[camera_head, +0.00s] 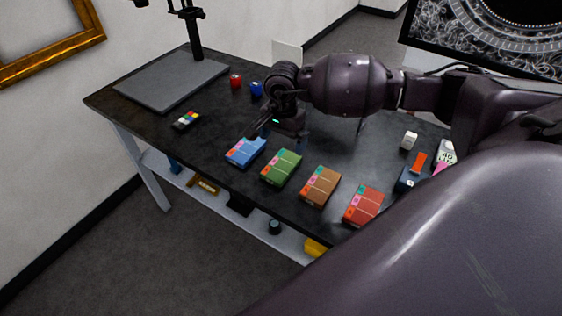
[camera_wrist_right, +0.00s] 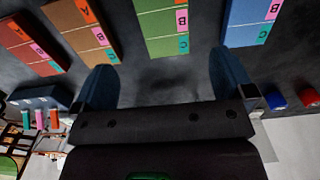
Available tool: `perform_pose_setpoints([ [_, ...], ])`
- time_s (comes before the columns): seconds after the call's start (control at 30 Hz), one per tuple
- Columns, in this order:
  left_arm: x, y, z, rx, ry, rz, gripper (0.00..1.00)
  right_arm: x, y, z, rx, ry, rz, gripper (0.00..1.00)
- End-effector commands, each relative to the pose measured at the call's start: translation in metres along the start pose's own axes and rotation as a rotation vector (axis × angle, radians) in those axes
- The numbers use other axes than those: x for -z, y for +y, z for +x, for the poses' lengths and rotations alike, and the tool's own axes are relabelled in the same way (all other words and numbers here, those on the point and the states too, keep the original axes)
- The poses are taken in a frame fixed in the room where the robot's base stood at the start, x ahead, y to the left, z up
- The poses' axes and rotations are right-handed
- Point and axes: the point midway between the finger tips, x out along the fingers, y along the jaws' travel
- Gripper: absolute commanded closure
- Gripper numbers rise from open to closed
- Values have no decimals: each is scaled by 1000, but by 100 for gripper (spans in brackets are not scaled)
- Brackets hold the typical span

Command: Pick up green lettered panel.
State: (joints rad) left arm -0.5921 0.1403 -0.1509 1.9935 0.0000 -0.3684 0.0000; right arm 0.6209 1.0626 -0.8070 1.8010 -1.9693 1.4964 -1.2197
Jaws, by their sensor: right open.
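The green lettered panel (camera_head: 281,168) lies flat on the dark table, between the blue panel (camera_head: 246,151) and the brown panel (camera_head: 320,187). In the right wrist view the green panel (camera_wrist_right: 162,28) shows at the top, with letters B and C on coloured tabs. My right gripper (camera_head: 278,140) is above the table, behind the blue and green panels. Its two fingers are spread wide in the wrist view (camera_wrist_right: 165,80), with nothing between them. The green panel is beyond the fingertips, apart from them. My left gripper is not seen.
A red panel (camera_head: 363,206) lies right of the brown one. Red (camera_head: 236,81) and blue (camera_head: 256,89) small objects stand behind my right gripper. A grey plate (camera_head: 172,82) and a small multicoloured item (camera_head: 186,120) are at left. A white block (camera_head: 409,140) is at right.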

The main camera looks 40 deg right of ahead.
Motion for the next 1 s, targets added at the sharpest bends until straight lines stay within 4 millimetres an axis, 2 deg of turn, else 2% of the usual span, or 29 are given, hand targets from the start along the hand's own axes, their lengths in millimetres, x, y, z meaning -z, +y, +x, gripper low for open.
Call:
perform_pose_setpoints([
  [0.27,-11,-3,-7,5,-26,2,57,-1,0,38,-2,-3,2,0],
  [0.47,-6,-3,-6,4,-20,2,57,0,-1,54,-1,-2,0,0],
  [0.8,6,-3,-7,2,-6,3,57,2,-6,95,-1,-2,1,0],
  [1.0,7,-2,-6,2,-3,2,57,3,-6,101,1,0,0,0],
])
